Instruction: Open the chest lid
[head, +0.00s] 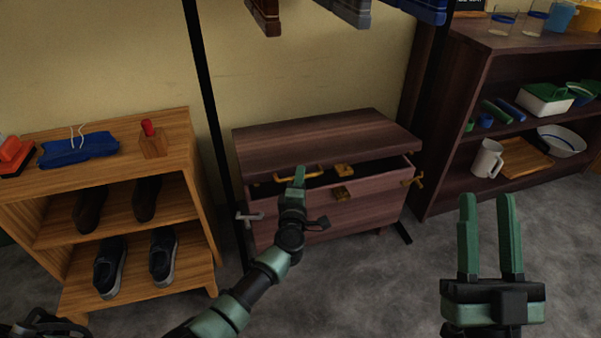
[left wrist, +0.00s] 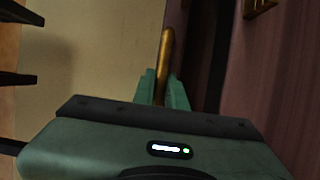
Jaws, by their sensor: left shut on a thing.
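The chest (head: 370,208) is dark reddish-brown wood and stands against the wall in the middle of the head view. Its lid (head: 320,138) is tilted, with a dark gap between the lid's front edge and the chest front. A gold bar handle (head: 314,174) is at the lid's front. My left gripper (head: 298,178) is shut on this handle, and the gold bar (left wrist: 166,50) stands between its fingers in the left wrist view. My right gripper (head: 487,200) is open and empty, in front of the chest to the right.
A wooden shoe rack (head: 188,150) stands left of the chest. A dark shelf (head: 440,160) with dishes stands to the right. A black post (head: 208,90) rises at the chest's left, and clothes (head: 345,10) hang above. The grey floor (head: 370,290) in front is clear.

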